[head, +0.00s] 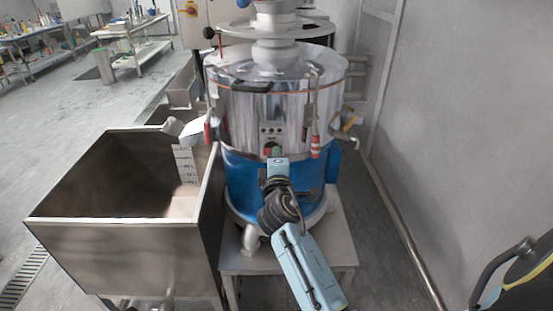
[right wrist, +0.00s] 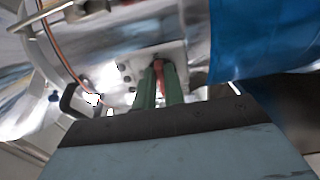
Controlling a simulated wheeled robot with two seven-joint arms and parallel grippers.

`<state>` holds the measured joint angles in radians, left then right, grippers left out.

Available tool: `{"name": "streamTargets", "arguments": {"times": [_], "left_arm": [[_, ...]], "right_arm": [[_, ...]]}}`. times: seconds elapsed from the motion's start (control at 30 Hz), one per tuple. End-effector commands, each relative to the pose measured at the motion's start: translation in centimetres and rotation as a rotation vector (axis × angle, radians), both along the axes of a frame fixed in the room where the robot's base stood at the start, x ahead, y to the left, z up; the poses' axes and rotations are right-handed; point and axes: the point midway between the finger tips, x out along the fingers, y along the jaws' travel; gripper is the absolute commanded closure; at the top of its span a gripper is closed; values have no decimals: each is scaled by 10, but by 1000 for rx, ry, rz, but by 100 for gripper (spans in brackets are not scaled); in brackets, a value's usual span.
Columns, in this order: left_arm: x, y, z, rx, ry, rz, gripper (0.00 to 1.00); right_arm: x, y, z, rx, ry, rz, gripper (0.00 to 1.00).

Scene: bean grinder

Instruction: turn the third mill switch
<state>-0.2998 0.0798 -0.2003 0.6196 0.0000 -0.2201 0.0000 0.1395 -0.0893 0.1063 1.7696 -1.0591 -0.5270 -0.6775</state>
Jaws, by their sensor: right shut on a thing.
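The mill (head: 262,105) is a round steel drum with a blue lower band, standing upright on a metal stand. A small control panel (head: 271,130) is on its front, with a row of small buttons and a red switch (head: 270,148) below them. My right gripper (head: 275,154) reaches up to this panel. In the right wrist view its green fingers (right wrist: 160,85) are shut on the red switch (right wrist: 159,70), one on each side. The fingertips partly hide the switch. My left gripper is not in view.
A large open steel bin (head: 120,220) stands close on the mill's left. Red-handled clamps (head: 315,146) hang on the drum's sides. A grey wall (head: 460,110) runs along the right, with a narrow strip of floor before it.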

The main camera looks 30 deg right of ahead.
Motion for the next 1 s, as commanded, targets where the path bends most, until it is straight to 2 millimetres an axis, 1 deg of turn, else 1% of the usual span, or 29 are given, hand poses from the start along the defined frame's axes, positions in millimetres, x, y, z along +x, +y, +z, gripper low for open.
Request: {"name": "streamTargets", "arguments": {"times": [0.27, 0.3, 0.47, 0.77, 0.87, 1.0], "left_arm": [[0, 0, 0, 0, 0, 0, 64], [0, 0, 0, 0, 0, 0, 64], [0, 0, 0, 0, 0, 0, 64], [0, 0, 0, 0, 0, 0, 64], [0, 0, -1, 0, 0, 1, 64], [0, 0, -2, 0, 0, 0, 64]], "right_arm": [[0, 1, -1, 6, 1, 1, 100], [0, 1, -1, 6, 1, 1, 88], [0, 1, -1, 5, 0, 1, 67], [-1, 1, 0, 2, 0, 0, 67], [-8, 5, -1, 3, 1, 1, 67], [-28, 18, -2, 6, 1, 0, 67]]}}
